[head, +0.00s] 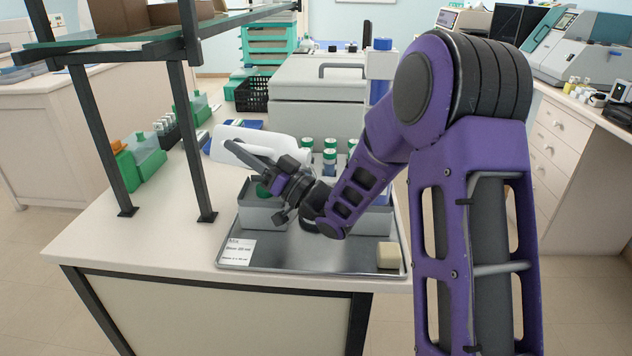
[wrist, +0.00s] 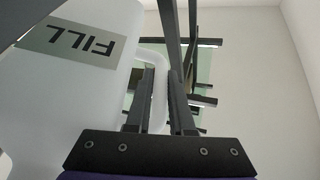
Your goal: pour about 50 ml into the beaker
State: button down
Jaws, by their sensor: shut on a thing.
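My gripper (head: 264,165) is shut on the handle of a white jug (head: 226,140). In the wrist view, the fingers (wrist: 162,88) close around the pale handle, and the white jug body (wrist: 95,85) fills the left side with a label reading FILL. In the head view the jug is strongly tilted, held above the bench behind the grey metal tray (head: 310,262). My gripper and wrist hide part of it. I cannot make out the beaker in either view, nor any liquid or its level.
A grey box (head: 262,218) stands on the tray, with a printed card (head: 238,251) and a pale block (head: 389,256) at the front. Green-capped bottles (head: 330,157) stand behind my gripper. A dark shelf frame (head: 192,120) rises at left. The bench's front left is clear.

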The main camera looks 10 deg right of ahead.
aim_at(227, 134)
dwell(0.3)
jog(key=shift+w+a+r+n+g+h, duration=0.15)
jog(key=shift+a+r+n+g+h, duration=0.1)
jog(key=shift+r+h, duration=0.15)
jog(key=shift+w+a+r+n+g+h, duration=0.15)
jog(key=shift+a+r+h, duration=0.15)
jog(key=shift+r, duration=0.15)
jog(key=shift+w+a+g+h, duration=0.1)
jog(key=shift+a+g+h, duration=0.2)
jog(key=shift+g+h, duration=0.15)
jog(key=shift+w+a+r+h+p, duration=0.3)
jog(key=shift+a+h+p, duration=0.2)
jog(key=shift+p, duration=0.6)
jog(key=shift+w+r+g+h+p, duration=0.15)
jog(key=shift+g+h+p, duration=0.15)
jog(key=shift+p, duration=1.05)
jog(key=shift+f, duration=0.3)
jog(key=shift+r+g+h+p, duration=0.25)
jog(key=shift+r+h+p, duration=0.15)
jog(key=shift+p, duration=0.5)
jog(key=shift+f, duration=0.1)
